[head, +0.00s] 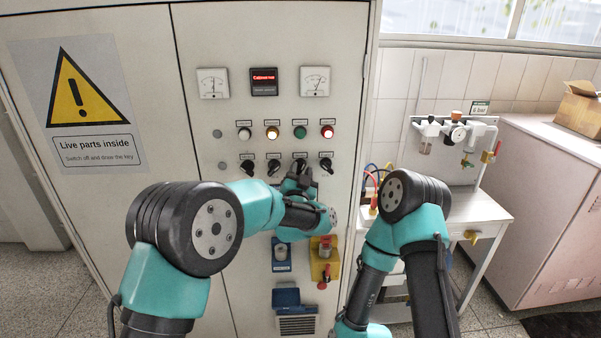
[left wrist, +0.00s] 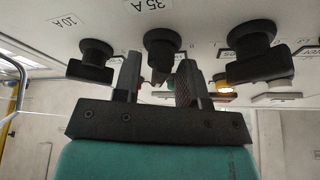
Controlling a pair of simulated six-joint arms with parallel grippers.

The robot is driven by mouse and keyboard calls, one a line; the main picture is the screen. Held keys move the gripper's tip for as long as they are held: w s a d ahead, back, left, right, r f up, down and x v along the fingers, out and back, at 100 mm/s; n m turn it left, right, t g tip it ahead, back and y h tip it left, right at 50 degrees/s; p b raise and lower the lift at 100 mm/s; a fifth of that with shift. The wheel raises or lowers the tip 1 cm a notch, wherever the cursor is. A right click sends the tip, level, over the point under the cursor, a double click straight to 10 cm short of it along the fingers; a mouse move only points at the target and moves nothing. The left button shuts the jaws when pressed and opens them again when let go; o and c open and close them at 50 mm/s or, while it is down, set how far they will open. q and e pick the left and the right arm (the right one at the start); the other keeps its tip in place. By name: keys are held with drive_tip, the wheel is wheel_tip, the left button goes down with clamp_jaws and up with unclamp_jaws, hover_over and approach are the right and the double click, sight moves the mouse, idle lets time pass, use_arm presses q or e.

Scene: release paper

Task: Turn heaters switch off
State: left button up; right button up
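A row of black rotary switches sits on the grey cabinet door under the coloured buttons in the head view; their small labels are too small to read. The third switch from the left (head: 300,163) is partly hidden by my left gripper (head: 298,175), which is right at it. In the left wrist view, the two fingers of my left gripper (left wrist: 159,75) are apart, with the middle black switch (left wrist: 163,42) between and just beyond their tips. Black switches stand to its left (left wrist: 93,62) and right (left wrist: 258,55). I cannot tell whether the fingers touch the switch. My right gripper is out of view.
Lit and unlit buttons (head: 272,132) sit just above the switches, with a red display (head: 264,79) between two dials. A small white table (head: 478,207) and a pink cabinet (head: 545,195) stand at the right.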

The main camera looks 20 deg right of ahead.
use_arm(q)
drive_tip(key=c, duration=0.7)
drive_tip(key=shift+o, duration=0.2)
drive_tip(key=shift+n, duration=0.6)
drive_tip(key=n+t+y, duration=0.1)
drive_tip(key=n+y, duration=0.1)
drive_tip(key=n, duration=0.1)
drive_tip(key=shift+d+n, duration=0.1)
drive_tip(key=shift+n, duration=0.3)
drive_tip(key=n+y, duration=0.2)
drive_tip(key=n, duration=0.3)
drive_tip(key=n+y, duration=0.2)
drive_tip(key=n, duration=0.3)
drive_tip(key=n+y, duration=0.3)
drive_tip(key=n, duration=0.1)
drive_tip(key=shift+d+n, duration=0.1)
drive_tip(key=shift+n, duration=0.3)
drive_tip(key=shift+g+y, duration=0.3)
